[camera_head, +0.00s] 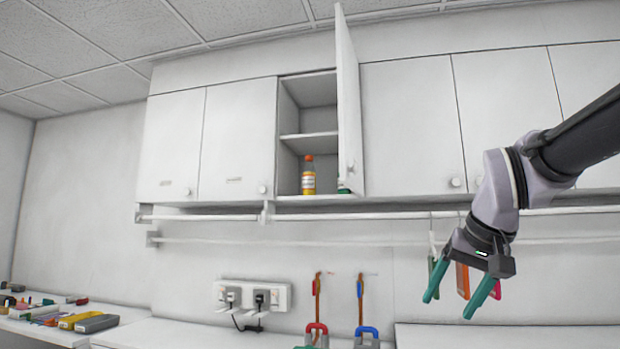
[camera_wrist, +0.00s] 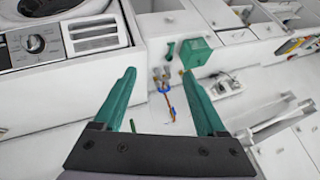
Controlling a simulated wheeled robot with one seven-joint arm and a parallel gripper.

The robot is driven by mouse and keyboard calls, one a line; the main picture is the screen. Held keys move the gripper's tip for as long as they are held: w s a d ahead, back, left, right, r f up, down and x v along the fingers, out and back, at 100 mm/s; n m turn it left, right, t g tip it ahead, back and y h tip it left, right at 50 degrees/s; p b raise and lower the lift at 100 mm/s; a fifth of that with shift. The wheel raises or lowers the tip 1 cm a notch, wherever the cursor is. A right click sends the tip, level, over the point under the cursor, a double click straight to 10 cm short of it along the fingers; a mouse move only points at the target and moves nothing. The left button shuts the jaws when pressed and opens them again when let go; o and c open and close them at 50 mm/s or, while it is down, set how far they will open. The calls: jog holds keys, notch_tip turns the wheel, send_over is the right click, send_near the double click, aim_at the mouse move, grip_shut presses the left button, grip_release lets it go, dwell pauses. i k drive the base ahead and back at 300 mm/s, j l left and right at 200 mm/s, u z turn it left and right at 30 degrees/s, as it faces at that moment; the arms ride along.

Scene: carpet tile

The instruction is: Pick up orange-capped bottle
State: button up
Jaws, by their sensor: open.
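The orange-capped bottle (camera_head: 308,176) stands upright on the bottom shelf of the open wall cabinet (camera_head: 311,138) in the head view. It has an orange body and a pale label. My gripper (camera_head: 457,299) is open and empty, with teal fingers pointing down, to the right of the bottle and lower in the picture. The gripper also shows in the wrist view (camera_wrist: 158,95), with nothing between its fingers. I cannot make out the bottle in the wrist view.
The cabinet door (camera_head: 348,105) stands open just right of the bottle. A green thing (camera_head: 344,188) is partly hidden by it. A rail (camera_head: 380,239) runs below the cabinets. A power strip (camera_head: 252,295) is on the wall. Tools (camera_head: 72,319) lie on the left counter.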

aim_at(309, 172)
jog(key=i+j, duration=0.15)
jog(key=j, duration=0.2)
jog(key=i+j, duration=0.15)
jog(key=j, duration=0.2)
jog(key=i+j, duration=0.15)
jog(key=j, duration=0.2)
jog(key=i+j, duration=0.2)
jog(key=j, duration=0.15)
jog(key=i+j, duration=0.15)
jog(key=j, duration=0.2)
